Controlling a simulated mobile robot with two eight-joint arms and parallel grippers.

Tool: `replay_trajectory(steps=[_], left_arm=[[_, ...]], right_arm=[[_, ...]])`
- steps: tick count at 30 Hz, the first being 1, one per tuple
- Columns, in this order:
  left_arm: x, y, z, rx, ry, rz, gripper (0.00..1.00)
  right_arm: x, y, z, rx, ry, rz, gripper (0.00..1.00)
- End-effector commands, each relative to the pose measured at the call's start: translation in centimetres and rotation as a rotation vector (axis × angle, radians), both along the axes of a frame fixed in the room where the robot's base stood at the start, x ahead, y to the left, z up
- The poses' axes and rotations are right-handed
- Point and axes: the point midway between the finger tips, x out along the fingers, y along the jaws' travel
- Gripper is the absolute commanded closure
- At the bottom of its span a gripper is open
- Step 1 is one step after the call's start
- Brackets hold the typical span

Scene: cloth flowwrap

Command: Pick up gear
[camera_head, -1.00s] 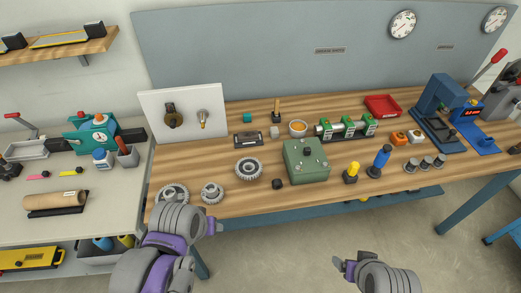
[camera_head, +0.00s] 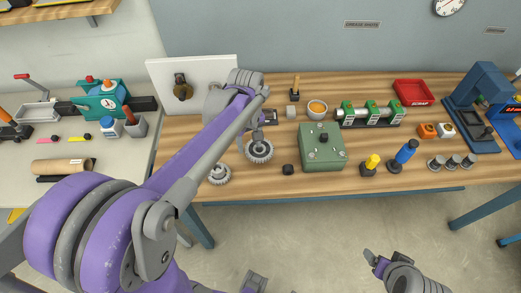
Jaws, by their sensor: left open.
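A grey toothed gear (camera_head: 259,153) lies flat on the wooden workbench (camera_head: 330,184). The third gear seen earlier farther left is hidden behind that arm. My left gripper (camera_head: 257,132) is open and points down just above the far side of the larger gear. Whether its fingers touch the gear is unclear. My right gripper (camera_head: 376,262) is low in front of the bench, away from the gears, and its jaw state is unclear.
A green box (camera_head: 322,152) and a small dark block (camera_head: 288,169) stand right of the gear. Behind are a bowl (camera_head: 317,108), a green-clamped fixture (camera_head: 369,115) and a white board (camera_head: 160,90). Yellow (camera_head: 371,164) and blue (camera_head: 405,152) handled tools stand farther right.

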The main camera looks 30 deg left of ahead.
Motion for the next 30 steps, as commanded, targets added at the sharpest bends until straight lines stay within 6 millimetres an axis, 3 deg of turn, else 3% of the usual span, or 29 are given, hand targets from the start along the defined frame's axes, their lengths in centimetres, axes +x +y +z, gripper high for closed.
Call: replay_trajectory(steps=[12, 21, 30], left_arm=[[0.3, -0.2, -5.0, 0.0, -0.001, -0.001, 0.44], [0.3, -0.2, -5.4, 0.0, -0.001, -0.001, 0.44], [0.3, -0.2, -5.4, 0.0, -0.001, -0.001, 0.98]], right_arm=[[0.0, 0.0, -0.2, 0.0, 0.001, 0.0, 0.18], [0.0, 0.0, -0.2, 0.0, 0.001, 0.0, 0.18], [0.0, 0.0, -0.2, 0.0, 0.001, 0.0, 0.18]])
